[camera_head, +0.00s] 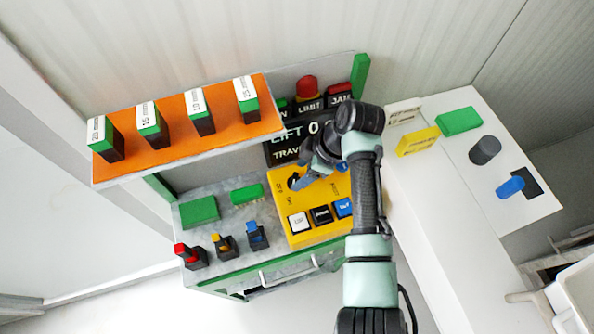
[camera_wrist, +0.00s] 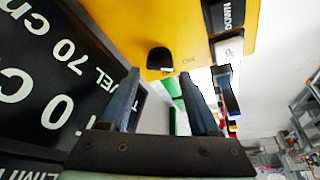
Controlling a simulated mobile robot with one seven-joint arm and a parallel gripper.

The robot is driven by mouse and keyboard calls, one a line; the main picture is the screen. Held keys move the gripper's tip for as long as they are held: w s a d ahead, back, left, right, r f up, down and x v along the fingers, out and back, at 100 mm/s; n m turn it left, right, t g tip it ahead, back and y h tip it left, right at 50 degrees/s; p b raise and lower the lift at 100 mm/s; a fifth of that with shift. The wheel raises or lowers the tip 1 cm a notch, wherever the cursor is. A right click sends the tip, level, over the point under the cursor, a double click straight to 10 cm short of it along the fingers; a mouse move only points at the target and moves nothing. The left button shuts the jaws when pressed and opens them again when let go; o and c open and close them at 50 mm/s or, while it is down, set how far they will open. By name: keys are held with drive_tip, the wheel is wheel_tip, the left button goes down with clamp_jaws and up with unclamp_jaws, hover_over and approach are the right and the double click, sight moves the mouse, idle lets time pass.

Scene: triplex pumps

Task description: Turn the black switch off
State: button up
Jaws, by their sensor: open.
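The black switch (camera_wrist: 160,58) is a round knob on the face of the yellow control box (camera_head: 325,232). In the wrist view it sits between and just beyond my two fingertips, with a small pale mark on its lower edge and printed lettering to its right. In the head view the switch (camera_head: 293,182) is partly covered by my gripper (camera_head: 299,187), near the OFF and ON labels. My gripper also shows in the wrist view (camera_wrist: 160,74); it is open, with a finger on either side of the knob and nothing held. Contact cannot be told.
White, black and blue buttons (camera_head: 322,215) line the box's front. A black display (camera_head: 285,150) stands behind it. An orange shelf (camera_head: 225,138) with several blocks overhangs at left. A white table (camera_head: 460,190) with loose blocks is at right.

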sight(295, 178)
drive_tip(key=shift+x, duration=1.5)
clamp_jaws()
drive_tip(key=shift+s+r+m+p, duration=0.1)
drive_tip(key=shift+m+p, duration=0.3)
drive_tip(key=shift+p, duration=0.05)
drive_tip(key=shift+a+m+t+p, duration=0.15)
drive_tip(key=shift+m+t+p, duration=0.45)
drive_tip(key=shift+m, duration=0.4)
drive_tip(key=m+t+h+p, duration=0.1)
drive_tip(key=m+p, duration=0.1)
drive_tip(key=m, duration=0.1)
drive_tip(key=shift+s+m, duration=0.1)
drive_tip(key=shift+m, duration=0.2)
drive_tip(key=m+h+p, duration=0.1)
drive_tip(key=m, duration=0.1)
drive_tip(key=m+t+h+p, duration=0.1)
drive_tip(key=m, duration=0.2)
drive_tip(key=shift+a, duration=0.1)
drive_tip(key=shift+m, duration=0.4)
